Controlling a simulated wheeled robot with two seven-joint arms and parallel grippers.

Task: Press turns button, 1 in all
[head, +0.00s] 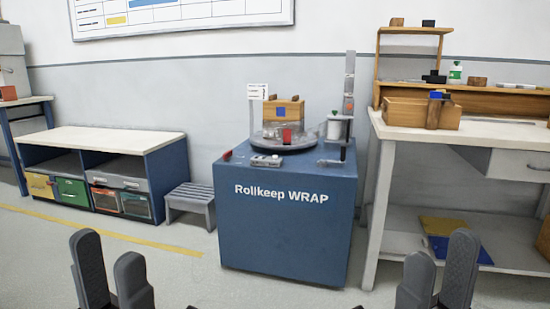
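A blue machine cabinet (283,235) lettered "Rollkeep WRAP" stands ahead in the middle of the head view. On its top is a round turntable (300,146) bearing a wooden box (284,111) with a blue patch. A small grey control panel (266,161) lies at the front of the top; its buttons are too small to tell apart. A red spot (227,155) shows at the top's left edge. My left gripper (112,275) is open and empty at the bottom left. My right gripper (438,275) is open and empty at the bottom right. Both are well short of the cabinet.
A post with a white roll (334,128) rises at the cabinet's right. A grey step stool (189,203) and a low bench (98,140) with bins stand to the left. A workbench (462,135) stands close on the right. The floor before the cabinet is clear.

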